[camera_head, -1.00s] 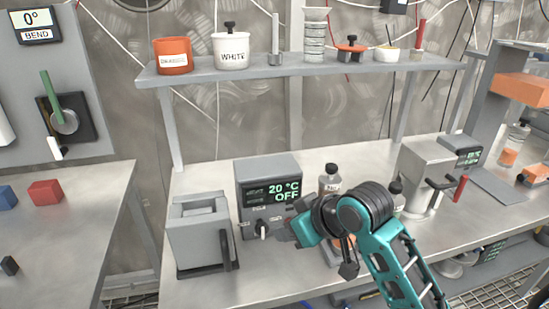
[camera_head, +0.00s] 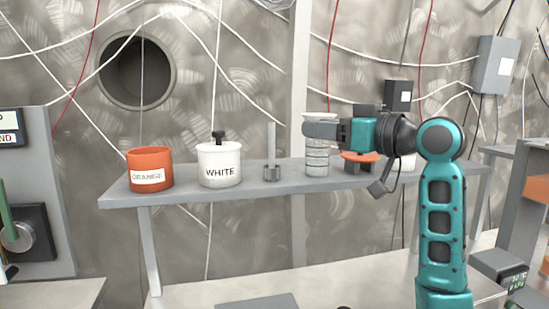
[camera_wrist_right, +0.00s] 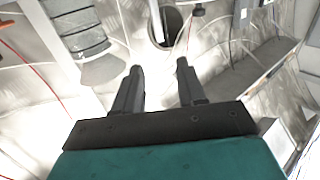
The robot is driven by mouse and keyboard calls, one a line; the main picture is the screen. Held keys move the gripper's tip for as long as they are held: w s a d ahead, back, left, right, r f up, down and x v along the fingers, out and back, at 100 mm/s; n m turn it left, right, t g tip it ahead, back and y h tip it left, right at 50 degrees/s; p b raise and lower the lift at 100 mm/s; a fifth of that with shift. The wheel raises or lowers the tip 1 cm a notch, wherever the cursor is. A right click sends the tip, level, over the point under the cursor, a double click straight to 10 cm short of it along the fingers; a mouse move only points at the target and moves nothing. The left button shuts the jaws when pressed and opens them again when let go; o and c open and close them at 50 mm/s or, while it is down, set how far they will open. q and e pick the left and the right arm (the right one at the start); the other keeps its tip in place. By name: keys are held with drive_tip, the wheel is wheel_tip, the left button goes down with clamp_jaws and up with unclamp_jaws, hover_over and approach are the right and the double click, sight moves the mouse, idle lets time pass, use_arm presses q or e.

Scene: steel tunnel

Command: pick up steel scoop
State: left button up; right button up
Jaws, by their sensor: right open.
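The steel scoop (camera_head: 272,172) stands on the grey shelf in the head view, a small grey cup with a thin upright handle. It is between the white jar and a stack of clear ringed containers. My right gripper (camera_head: 308,126) points left, above the shelf and to the right of the scoop, in front of the top of the clear stack. It is apart from the scoop. In the right wrist view its two fingers (camera_wrist_right: 159,66) are spread with nothing between them. I cannot clearly tell the scoop in that view. My left gripper is not in view.
The shelf (camera_head: 115,202) also bears an orange jar (camera_head: 150,170), a white jar (camera_head: 219,166) with a black knob, the clear stack (camera_head: 317,158) and an orange-topped thing (camera_head: 360,157) partly behind my right gripper. The space above the scoop looks free.

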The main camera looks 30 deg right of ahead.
sight(274, 125)
drive_tip(key=p+x, duration=0.2)
drive_tip(key=x, duration=1)
drive_tip(key=shift+w+a+f, duration=0.15)
drive_tip(key=shift+w, duration=0.25)
drive_tip(key=shift+c, duration=0.3)
clamp_jaws()
